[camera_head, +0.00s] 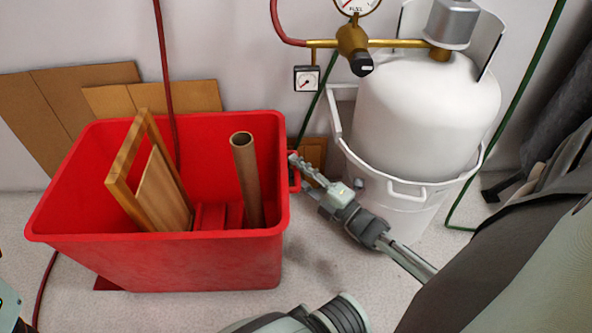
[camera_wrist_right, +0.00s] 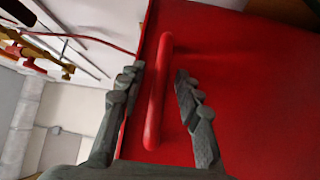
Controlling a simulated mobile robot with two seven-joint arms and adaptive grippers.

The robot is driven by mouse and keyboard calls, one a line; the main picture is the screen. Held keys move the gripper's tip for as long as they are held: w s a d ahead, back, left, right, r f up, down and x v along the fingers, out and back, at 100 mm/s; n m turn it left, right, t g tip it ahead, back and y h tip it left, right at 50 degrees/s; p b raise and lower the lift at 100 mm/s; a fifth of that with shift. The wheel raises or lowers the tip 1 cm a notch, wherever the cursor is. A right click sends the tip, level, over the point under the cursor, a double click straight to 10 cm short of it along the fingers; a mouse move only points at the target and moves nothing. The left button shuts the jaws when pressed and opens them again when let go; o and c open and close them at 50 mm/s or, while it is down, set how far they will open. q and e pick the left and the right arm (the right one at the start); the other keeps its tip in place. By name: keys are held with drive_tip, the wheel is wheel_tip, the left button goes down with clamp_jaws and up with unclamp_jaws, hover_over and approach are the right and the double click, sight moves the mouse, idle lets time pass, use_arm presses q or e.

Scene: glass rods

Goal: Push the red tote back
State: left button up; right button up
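The red tote (camera_head: 160,265) stands upright on the floor, left of centre in the head view. It holds a wooden frame (camera_head: 120,172), a flat wooden board, a brown tube (camera_head: 246,185) and a red object. My right gripper (camera_head: 300,172) is at the tote's right side, by its red handle. In the right wrist view the gripper (camera_wrist_right: 159,75) is open, with the handle (camera_wrist_right: 157,95) between its fingers; a gap shows on each side. The tote wall (camera_wrist_right: 255,95) fills the right of that view. My left gripper is not in view.
A white gas cylinder (camera_head: 425,110) stands in a white holder right of the tote, near my right arm. Cardboard sheets (camera_head: 65,100) lean on the wall behind the tote. A red hose (camera_head: 165,70) hangs behind it. Some bare floor shows in front.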

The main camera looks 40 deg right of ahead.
sight(243, 175)
drive_tip(key=shift+w, duration=0.1)
clamp_jaws()
idle(0.4)
drive_tip(key=w+a, duration=0.2)
drive_tip(key=a, duration=0.1)
drive_tip(key=w+a, duration=0.2)
drive_tip(key=a, duration=0.2)
drive_tip(key=w+a, duration=0.2)
drive_tip(key=a, duration=0.1)
drive_tip(key=shift+w+a, duration=0.3)
drive_tip(key=shift+a, duration=0.1)
drive_tip(key=shift+w+a, duration=0.15)
drive_tip(key=shift+a, duration=0.15)
unclamp_jaws()
drive_tip(key=shift+a, duration=0.15)
